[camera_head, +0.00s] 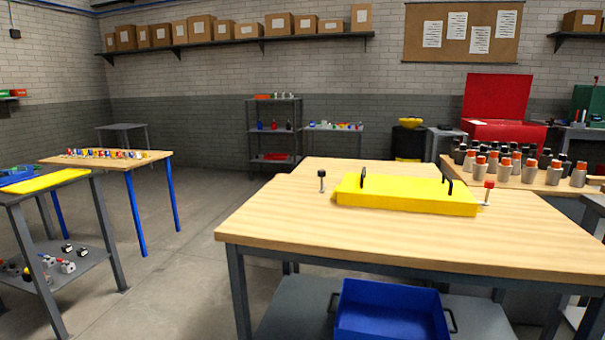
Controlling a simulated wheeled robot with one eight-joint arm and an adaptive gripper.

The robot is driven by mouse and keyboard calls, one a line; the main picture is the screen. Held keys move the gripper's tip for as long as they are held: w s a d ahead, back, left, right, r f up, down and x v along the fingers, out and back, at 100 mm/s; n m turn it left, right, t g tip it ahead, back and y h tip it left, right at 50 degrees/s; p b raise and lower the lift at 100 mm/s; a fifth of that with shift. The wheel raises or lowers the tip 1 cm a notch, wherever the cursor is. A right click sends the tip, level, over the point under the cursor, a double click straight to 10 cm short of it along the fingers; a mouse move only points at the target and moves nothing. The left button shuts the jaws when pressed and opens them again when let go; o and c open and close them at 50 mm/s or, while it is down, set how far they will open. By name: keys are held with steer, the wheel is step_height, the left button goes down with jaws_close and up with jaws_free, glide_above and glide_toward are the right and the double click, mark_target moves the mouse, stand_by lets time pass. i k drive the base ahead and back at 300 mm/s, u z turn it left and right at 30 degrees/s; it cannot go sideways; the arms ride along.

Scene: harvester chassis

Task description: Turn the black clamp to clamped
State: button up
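The black clamp (322,179) stands at the left end of a yellow chassis block (406,196) on the wooden workbench (290,226). It has a black head on a thin upright stem. A similar clamp with a red head (488,190) stands at the block's right end. Two black handles (363,178) rise from the block's top. From this distance I cannot tell which way either clamp is turned. My gripper is not in view.
A blue bin (390,312) sits on the shelf under the workbench. Several red- and black-capped bottles (528,165) stand on a table at the right. A table with small coloured parts (105,157) stands at the left. Open floor (190,260) lies between.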

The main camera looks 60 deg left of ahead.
mark_target(321, 173)
steer(key=z, duration=0.05)
steer(key=k, duration=1.25)
steer(key=u, duration=1.5)
steer(key=i, duration=1)
